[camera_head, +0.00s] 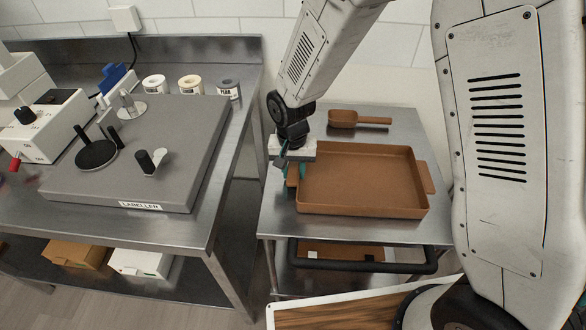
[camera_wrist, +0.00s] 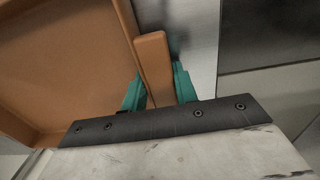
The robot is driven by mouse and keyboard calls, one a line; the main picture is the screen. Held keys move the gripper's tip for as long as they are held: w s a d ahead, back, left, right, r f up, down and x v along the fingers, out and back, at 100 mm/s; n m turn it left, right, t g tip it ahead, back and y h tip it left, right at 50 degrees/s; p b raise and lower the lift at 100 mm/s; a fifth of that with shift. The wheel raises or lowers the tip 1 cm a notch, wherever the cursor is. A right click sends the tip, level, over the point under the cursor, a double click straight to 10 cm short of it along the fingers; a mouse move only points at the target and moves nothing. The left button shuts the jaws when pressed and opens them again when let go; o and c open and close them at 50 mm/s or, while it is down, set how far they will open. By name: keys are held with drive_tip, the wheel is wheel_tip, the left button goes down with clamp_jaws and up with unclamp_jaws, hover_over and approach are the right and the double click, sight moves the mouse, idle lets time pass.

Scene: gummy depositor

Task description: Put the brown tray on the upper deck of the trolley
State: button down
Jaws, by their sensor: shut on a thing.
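The brown tray (camera_head: 362,178) is a shallow rectangular tray with a tab handle at each short side. It lies level at the upper deck of the trolley (camera_head: 413,129); whether it touches the deck all round I cannot tell. My gripper (camera_head: 292,174) is at its left side, shut on the left handle. In the wrist view the handle (camera_wrist: 153,66) sits between the green fingers of my gripper (camera_wrist: 158,88), and the tray (camera_wrist: 62,60) fills the upper left. The right handle (camera_head: 425,177) is free.
A brown scoop (camera_head: 345,117) lies on the upper deck behind the tray. A black push bar (camera_head: 360,267) runs along the trolley's front. A steel bench (camera_head: 226,150) with a grey labeller (camera_head: 150,165) and several small pots stands to the left, with a narrow gap between.

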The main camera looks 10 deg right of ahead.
drive_tip(key=c, duration=1.1)
unclamp_jaws()
wheel_tip(320, 180, up, 12)
drive_tip(key=shift+a+r, duration=0.15)
drive_tip(key=s+d+r, duration=0.4)
drive_tip(key=d+r, duration=0.3)
drive_tip(key=r, duration=0.1)
drive_tip(key=s+d+r, duration=0.2)
drive_tip(key=s+d, duration=0.2)
drive_tip(key=s, duration=0.3)
drive_tip(key=s+d+r+n, duration=0.1)
drive_tip(key=s+d+r, duration=0.2)
drive_tip(key=s+d, duration=0.2)
drive_tip(key=s+d+r+n+t, duration=0.1)
drive_tip(key=s+d, duration=0.3)
drive_tip(key=s, duration=0.4)
drive_tip(key=shift+s+d+r, duration=0.15)
drive_tip(key=shift+s+r, duration=0.15)
drive_tip(key=shift+r, duration=0.45)
